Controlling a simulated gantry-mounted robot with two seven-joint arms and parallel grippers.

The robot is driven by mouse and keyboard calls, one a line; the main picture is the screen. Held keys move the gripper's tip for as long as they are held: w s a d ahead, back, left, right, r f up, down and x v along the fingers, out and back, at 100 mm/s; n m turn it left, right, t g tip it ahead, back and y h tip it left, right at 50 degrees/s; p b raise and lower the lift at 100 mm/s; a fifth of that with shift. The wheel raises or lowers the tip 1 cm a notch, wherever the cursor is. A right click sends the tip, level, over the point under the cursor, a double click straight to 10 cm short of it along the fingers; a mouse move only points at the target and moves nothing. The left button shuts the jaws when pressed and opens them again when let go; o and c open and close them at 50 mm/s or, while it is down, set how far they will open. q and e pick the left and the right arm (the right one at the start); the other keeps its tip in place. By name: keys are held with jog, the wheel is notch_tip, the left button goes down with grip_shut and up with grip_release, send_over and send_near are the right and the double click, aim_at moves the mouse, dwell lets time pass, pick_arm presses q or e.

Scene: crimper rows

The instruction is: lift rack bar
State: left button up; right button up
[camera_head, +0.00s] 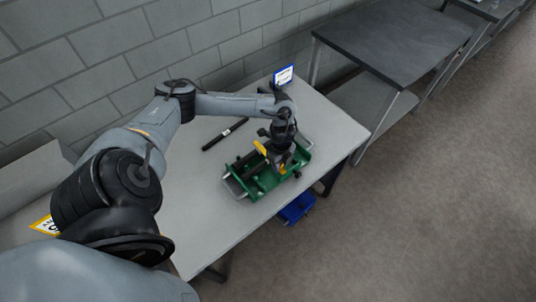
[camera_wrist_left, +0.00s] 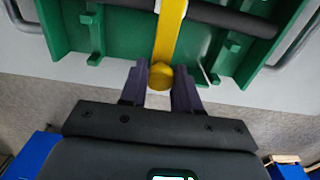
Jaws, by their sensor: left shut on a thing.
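A green rack (camera_head: 263,184) with metal side handles sits on the light grey table. A dark bar runs across inside it, and this bar (camera_wrist_left: 228,17) also shows at the top of the left wrist view. A yellow handle with a rounded end (camera_wrist_left: 160,76) crosses the rack's near wall. My left gripper (camera_wrist_left: 159,88) is shut on the rounded end of this handle, one finger on each side. In the head view my left gripper (camera_head: 279,164) is over the rack and hides part of it. My right gripper is not in view.
A black rod with a light band (camera_head: 225,134) lies on the table (camera_head: 205,187) left of the rack. A small blue-framed sign (camera_head: 284,75) stands at the back edge. A blue bin (camera_head: 297,207) is below the front edge. A dark-topped table (camera_head: 392,38) stands behind right.

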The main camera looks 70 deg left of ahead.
pick_arm(q)
jog(key=shift+r, duration=0.15)
jog(key=shift+s+a+r+p, duration=0.1)
jog(key=shift+a+r+p, duration=0.1)
jog(key=shift+r+p, duration=0.35)
jog(key=shift+a+r+p, duration=0.2)
jog(key=shift+r+p, duration=0.25)
jog(key=shift+p, duration=0.05)
notch_tip(320, 180, up, 6)
jog(key=a+p, duration=0.3)
jog(key=p, duration=0.2)
jog(key=shift+s, duration=0.45)
jog(key=s+a+r+p, duration=0.2)
jog(key=a+r+p, duration=0.1)
jog(key=a+r, duration=0.2)
jog(key=shift+a+p, duration=0.35)
jog(key=shift+a, duration=0.9)
jog(key=shift+s, duration=0.1)
